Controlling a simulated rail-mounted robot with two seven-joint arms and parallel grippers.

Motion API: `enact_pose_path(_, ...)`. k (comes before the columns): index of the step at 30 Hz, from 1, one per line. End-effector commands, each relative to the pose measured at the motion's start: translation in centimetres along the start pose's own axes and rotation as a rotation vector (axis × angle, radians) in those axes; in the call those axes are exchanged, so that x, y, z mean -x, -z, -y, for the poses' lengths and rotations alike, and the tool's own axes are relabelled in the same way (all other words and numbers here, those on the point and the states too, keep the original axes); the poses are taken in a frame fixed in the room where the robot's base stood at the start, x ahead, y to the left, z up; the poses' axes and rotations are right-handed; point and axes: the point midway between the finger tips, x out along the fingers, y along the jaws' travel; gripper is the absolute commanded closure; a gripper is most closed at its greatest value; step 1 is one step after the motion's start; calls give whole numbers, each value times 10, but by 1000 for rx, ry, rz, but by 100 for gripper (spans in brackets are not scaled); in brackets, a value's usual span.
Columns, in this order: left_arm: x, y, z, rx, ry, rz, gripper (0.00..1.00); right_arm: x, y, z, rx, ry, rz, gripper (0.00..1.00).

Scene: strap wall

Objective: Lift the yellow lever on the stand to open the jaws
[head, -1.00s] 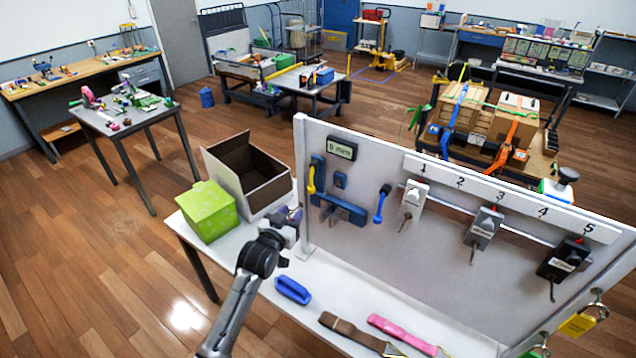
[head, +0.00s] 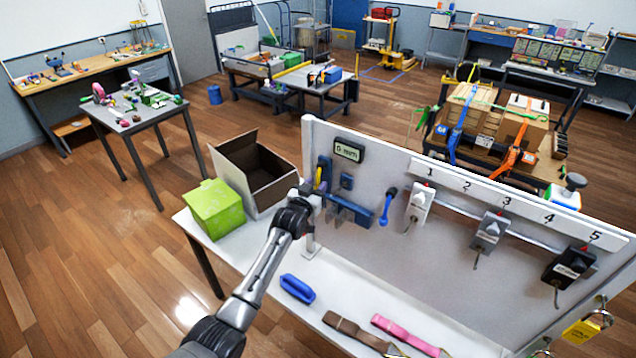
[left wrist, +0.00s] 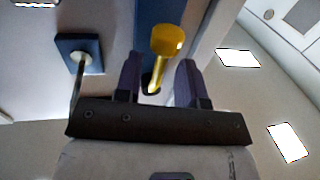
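The blue stand (head: 325,166) is fixed at the left end of the grey strap wall, with a yellow lever (head: 318,177) on it. In the left wrist view the yellow lever's round knob (left wrist: 168,40) stands between my fingers, with a gap on both sides. My left gripper (head: 314,196) is open at the lever and partly hides it in the head view; its two dark fingers show in the left wrist view (left wrist: 160,78). The blue jaws (head: 350,208) sit to the right of my gripper. My right gripper is out of view.
A small display (head: 348,150) hangs above the jaws; its digits are too small to read surely. A green box (head: 214,208) and an open carton (head: 265,180) stand left. Straps and a blue block (head: 297,289) lie in front.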

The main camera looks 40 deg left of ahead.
Motion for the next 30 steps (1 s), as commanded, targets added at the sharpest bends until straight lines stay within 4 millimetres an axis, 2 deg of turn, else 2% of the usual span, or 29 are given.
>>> enact_pose_path(9,-16,0,0,0,0,0,64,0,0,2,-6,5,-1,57)
enact_pose_path(20,-18,0,0,0,0,0,64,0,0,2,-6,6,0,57)
enact_pose_path(30,-18,0,0,0,0,0,95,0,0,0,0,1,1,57)
